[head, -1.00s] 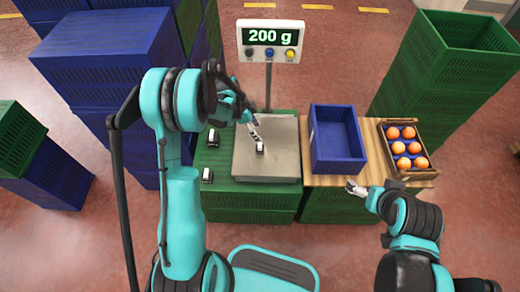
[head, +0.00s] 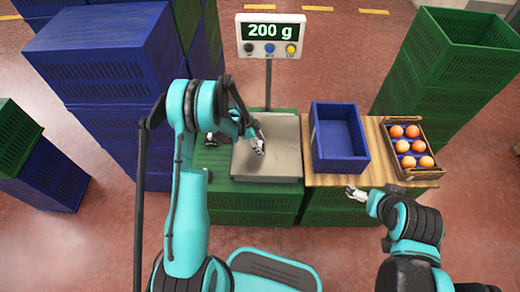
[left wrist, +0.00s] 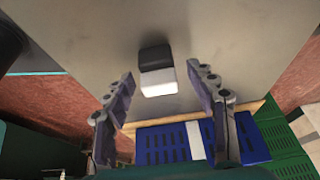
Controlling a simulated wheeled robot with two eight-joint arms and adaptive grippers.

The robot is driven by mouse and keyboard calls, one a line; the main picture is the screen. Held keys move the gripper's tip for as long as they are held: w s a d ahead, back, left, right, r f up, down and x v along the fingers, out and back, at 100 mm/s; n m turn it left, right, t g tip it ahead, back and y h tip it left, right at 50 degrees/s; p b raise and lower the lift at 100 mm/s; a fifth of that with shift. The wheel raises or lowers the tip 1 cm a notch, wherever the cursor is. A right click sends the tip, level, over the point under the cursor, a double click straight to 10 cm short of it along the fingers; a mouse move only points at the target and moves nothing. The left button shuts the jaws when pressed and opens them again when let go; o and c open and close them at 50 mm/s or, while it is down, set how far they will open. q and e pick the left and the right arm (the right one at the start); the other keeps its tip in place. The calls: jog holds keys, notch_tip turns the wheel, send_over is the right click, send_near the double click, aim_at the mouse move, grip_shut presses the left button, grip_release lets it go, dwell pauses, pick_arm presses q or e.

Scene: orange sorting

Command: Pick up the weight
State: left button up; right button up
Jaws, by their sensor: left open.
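A small black and silver weight (left wrist: 157,68) stands on the scale's metal plate (left wrist: 75,35) in the left wrist view. My open left gripper (left wrist: 165,96) has one finger on each side of the space just below it there, with gaps to both fingers. In the head view my left gripper (head: 257,143) hangs over the scale plate (head: 285,160) and hides most or all of that weight. Another weight (head: 211,140) sits left of the plate, partly behind my left arm. My right gripper (head: 356,192) is by the wooden table's front edge; its jaws are too small to read.
The scale display (head: 270,32) reads 200 g. An empty blue crate (head: 337,165) stands right of the plate, and a wooden box (head: 418,174) of oranges beyond it on the wooden tabletop (head: 375,155). Stacked blue crates (head: 110,60) rise at the left, green ones (head: 440,75) at the right.

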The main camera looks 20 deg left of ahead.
pick_arm(q)
jog(key=shift+r, duration=0.1)
grip_shut()
